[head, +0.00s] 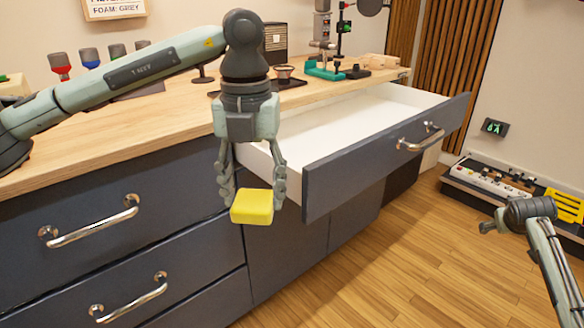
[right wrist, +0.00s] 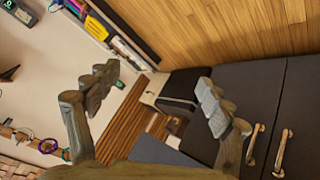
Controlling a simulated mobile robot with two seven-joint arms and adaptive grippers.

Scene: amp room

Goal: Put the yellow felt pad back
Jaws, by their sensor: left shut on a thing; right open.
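The yellow felt pad (head: 252,206) is a small thick block in the head view. My left gripper (head: 252,196) points down and is shut on the pad, holding it in the air in front of the cabinet. The pad is beside the left end of an open drawer (head: 385,158), which has a dark front and a white inside. The part of the drawer floor I can see is bare. My right gripper (right wrist: 157,95) is open and empty in the right wrist view, its two fingers wide apart.
The wooden worktop (head: 120,145) carries colored-cap bottles (head: 90,58), a small bowl (head: 284,72) and a green-based stand (head: 325,70). Closed drawers with metal handles (head: 95,222) lie below. A low equipment panel (head: 500,185) stands at right. The wooden floor (head: 400,260) is clear.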

